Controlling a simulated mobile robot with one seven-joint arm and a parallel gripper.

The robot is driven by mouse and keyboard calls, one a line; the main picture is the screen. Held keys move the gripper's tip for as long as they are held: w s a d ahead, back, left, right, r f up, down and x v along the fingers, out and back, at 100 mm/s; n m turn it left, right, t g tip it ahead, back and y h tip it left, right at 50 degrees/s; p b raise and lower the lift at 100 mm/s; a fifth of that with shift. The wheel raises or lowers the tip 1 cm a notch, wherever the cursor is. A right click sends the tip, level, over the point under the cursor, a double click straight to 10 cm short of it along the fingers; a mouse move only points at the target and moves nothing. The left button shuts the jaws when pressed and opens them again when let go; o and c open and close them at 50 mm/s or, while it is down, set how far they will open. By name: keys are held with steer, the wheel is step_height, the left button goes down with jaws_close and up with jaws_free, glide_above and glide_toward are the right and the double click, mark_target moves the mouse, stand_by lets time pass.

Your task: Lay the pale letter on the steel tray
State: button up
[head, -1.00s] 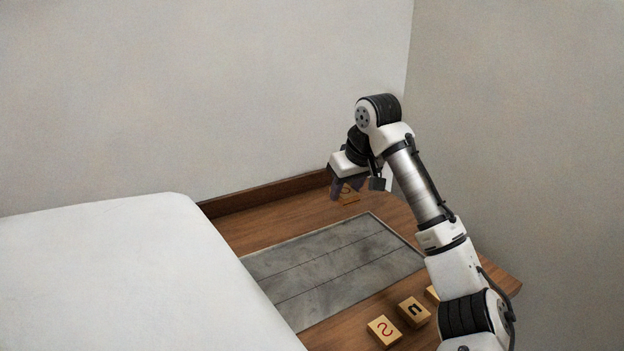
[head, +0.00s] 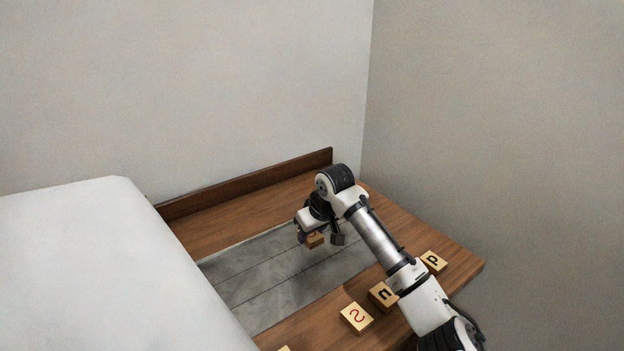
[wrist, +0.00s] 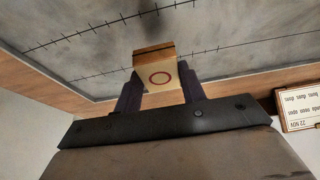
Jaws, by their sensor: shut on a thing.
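My gripper (head: 312,236) is shut on a pale block (head: 316,242), over the far right part of the steel tray (head: 230,287). In the wrist view the block (wrist: 159,76) has a cream face with a red ring and a brown wooden side, and sits between the dark fingers of my gripper (wrist: 160,82). The tray (wrist: 235,28) is grey with long ruled lines, some ticked, and lies beyond the block there. A shadow on the tray suggests the block is above it; the exact gap cannot be told. My arm hides part of the tray's right side.
On the wood in front of the tray lie a red S block (head: 357,317), a dark n-like block (head: 383,295) and a dark p-like block (head: 434,261). A white surface (head: 90,260) borders the left. A printed card (wrist: 298,108) shows at the wrist view's right.

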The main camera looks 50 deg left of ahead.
mark_target(312, 244)
steer(key=shift+f+p, duration=0.3)
steer(key=shift+f, duration=1.7)
steer(key=shift+f, duration=0.2)
steer(key=o, duration=1.1)
steer(key=shift+c, duration=0.2)
